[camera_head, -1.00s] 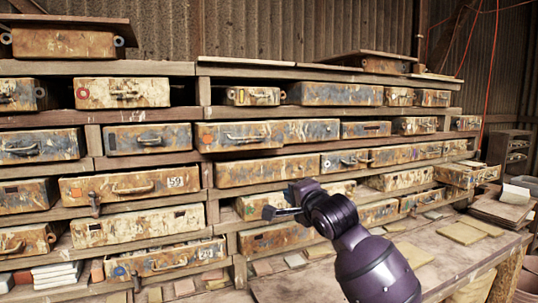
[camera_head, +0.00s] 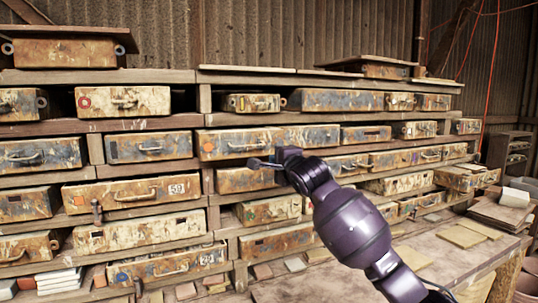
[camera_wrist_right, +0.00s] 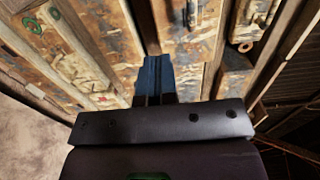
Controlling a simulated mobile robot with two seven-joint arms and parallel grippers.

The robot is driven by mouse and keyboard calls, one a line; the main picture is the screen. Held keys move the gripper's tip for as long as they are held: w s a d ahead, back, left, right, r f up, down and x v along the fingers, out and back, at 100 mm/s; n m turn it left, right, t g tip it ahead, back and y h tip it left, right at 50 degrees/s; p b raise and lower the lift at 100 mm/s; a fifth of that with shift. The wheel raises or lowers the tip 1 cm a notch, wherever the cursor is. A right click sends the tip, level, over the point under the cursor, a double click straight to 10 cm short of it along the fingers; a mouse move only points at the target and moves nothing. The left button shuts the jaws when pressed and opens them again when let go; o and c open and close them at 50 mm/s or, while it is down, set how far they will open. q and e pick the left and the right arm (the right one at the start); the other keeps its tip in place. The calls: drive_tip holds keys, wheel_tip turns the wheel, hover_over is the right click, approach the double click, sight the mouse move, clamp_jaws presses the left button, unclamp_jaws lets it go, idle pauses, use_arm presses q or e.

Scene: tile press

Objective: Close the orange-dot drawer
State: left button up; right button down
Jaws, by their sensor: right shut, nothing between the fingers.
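The drawer with the orange dot (camera_head: 222,146) is in the upper middle of the rack in the head view. It is wide, rust-brown and blue-grey, with a round orange mark at its left end and a bar handle. Its front seems to stand a little forward of the drawer to its right. My right gripper (camera_head: 260,163) is shut and empty, just in front of and below the handle; I cannot tell whether it touches. In the right wrist view its closed fingers (camera_wrist_right: 154,82) point at the drawer fronts. My left gripper is out of view.
Several worn drawers fill the rack around it, some sticking out, such as the one marked 59 (camera_head: 130,192). A workbench (camera_head: 440,255) with loose tiles (camera_head: 458,236) lies below on the right. A red-ringed drawer (camera_head: 122,101) sits at upper left.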

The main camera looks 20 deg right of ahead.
sight(265, 154)
drive_tip(key=w+p, duration=0.1)
drive_tip(key=w, duration=0.4)
drive_tip(key=shift+a, duration=0.1)
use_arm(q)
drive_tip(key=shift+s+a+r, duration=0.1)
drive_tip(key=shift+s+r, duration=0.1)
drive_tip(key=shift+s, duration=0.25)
use_arm(e)
drive_tip(key=shift+w, duration=0.15)
